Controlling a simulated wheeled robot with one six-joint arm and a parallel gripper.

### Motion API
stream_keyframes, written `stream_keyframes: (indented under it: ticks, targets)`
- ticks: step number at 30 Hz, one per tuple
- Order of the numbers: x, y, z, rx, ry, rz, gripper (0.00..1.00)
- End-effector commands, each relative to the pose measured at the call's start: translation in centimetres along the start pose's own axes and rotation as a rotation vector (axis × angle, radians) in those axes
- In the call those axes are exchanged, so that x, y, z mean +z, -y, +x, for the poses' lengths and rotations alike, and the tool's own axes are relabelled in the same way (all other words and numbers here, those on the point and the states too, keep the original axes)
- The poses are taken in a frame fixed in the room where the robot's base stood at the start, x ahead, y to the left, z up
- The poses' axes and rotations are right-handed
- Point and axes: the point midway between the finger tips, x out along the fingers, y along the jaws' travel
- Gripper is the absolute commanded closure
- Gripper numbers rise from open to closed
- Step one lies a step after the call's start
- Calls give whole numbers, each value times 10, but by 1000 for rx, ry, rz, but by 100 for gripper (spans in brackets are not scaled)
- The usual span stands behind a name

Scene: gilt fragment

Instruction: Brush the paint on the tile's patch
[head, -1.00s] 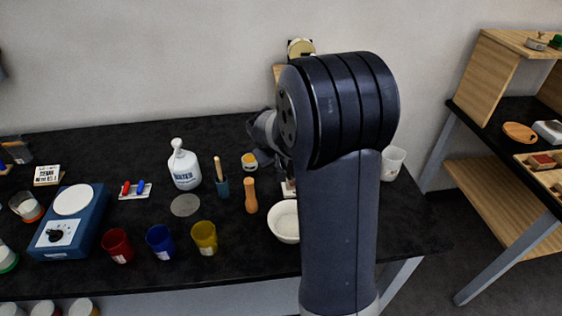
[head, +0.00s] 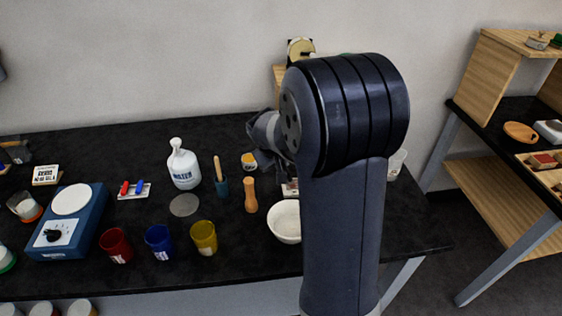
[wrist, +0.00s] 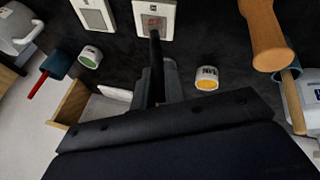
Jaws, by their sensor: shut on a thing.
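A white tile (wrist: 140,24) with a reddish patch and small dark marks lies at the top middle of the wrist view. In the head view only a bit of it (head: 287,190) shows beside my arm. My gripper (wrist: 156,78) is shut on a slim dark-handled brush (wrist: 156,50), which reaches up over the tile's lower part. I cannot tell whether its tip touches the patch. A small paint pot with yellow paint (wrist: 207,79) stands right of the gripper, and a pot with green paint (wrist: 90,57) stands to its left.
A wooden pestle-like tool (wrist: 262,35) and a teal cup holding a wooden stick (head: 222,186) stand near the tile. A white bowl (head: 285,222) is in front. A wooden box (wrist: 72,104) is left of the gripper. Coloured cups, a water bottle (head: 184,165) and a blue device (head: 67,222) stand farther left.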

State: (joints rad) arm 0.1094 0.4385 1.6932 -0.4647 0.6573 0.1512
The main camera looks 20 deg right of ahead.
Motion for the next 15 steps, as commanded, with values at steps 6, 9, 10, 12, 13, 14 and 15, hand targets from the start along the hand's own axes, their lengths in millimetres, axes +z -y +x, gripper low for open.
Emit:
stream_keyframes:
  ticks: [6, 9, 10, 12, 13, 14, 15]
  targets:
    - [-5, -5, -12, 0, 0, 1, 100]
    - [-8, -8, -22, 0, -1, 1, 100]
    - [-9, -9, -25, 0, -1, 2, 100]
    - [-12, -12, -31, 0, -1, 1, 100]
    - [-13, -13, -34, 0, -2, 1, 100]
    - [-14, -14, -36, 0, -2, 1, 100]
    - [-15, -15, -40, 0, -1, 1, 100]
